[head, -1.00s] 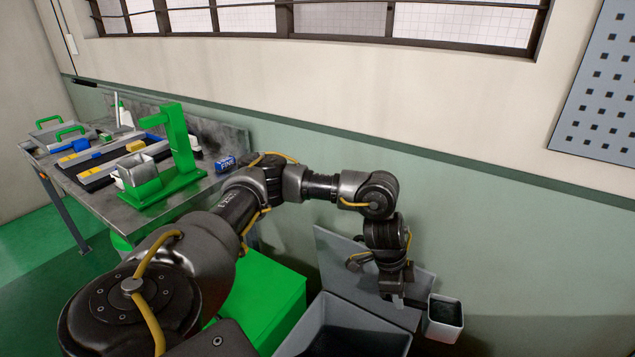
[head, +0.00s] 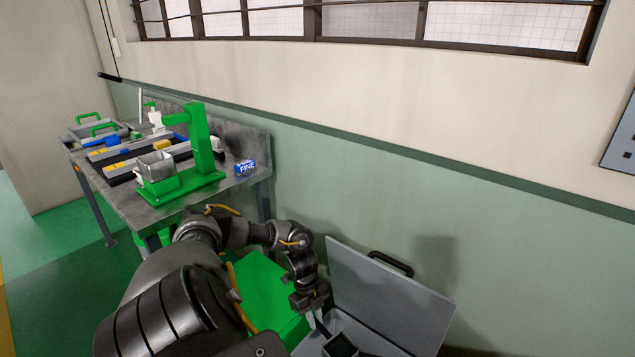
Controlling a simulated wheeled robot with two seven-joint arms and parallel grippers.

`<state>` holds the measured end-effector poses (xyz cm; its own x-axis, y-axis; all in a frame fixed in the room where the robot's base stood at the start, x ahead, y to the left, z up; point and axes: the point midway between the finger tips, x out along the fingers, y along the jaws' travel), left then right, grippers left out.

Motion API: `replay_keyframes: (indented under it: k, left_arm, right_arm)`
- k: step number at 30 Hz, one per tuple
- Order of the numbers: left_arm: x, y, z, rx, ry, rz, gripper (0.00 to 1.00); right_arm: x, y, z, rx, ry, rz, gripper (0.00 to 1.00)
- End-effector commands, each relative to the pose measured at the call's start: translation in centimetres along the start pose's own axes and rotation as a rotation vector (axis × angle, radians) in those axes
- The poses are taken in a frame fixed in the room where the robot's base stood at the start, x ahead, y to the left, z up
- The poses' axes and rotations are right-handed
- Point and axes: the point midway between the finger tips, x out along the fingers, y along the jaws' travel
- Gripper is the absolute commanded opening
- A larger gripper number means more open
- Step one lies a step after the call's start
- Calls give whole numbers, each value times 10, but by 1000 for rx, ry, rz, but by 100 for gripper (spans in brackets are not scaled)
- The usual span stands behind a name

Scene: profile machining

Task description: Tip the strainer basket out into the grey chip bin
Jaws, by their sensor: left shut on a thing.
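The strainer basket (head: 340,346) is a small square container with a dark inside, low in the head view and cut by the bottom edge. My left gripper (head: 318,310) is shut on its grey handle strip and holds it in front of the open lid, over the grey chip bin (head: 368,337). The basket's open top faces up toward the camera; I cannot tell whether anything is in it. The bin's lid (head: 392,300) stands raised behind it, with a black handle (head: 391,263). The bin's front is out of frame. My right gripper is not in view.
A green box (head: 268,290) stands left of the bin, beside my left arm. A metal workbench (head: 180,205) at the left carries a green press (head: 203,145), a grey container (head: 156,165), trays and a blue FINE pack (head: 245,168). The wall is close behind the lid.

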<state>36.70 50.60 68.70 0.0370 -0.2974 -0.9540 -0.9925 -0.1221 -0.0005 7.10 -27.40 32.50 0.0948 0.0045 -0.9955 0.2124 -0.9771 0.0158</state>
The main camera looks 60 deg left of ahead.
Motion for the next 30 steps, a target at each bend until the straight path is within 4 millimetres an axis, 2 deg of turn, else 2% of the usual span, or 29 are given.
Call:
replay_keyframes:
  k: [10, 30]
  left_arm:
    - [-2, -1, 3, 3, 5, 0, 0]
    - [-17, -2, -22, 5, -271, 0, 0]
  right_arm:
    - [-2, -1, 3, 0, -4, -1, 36]
    - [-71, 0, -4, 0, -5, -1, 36]
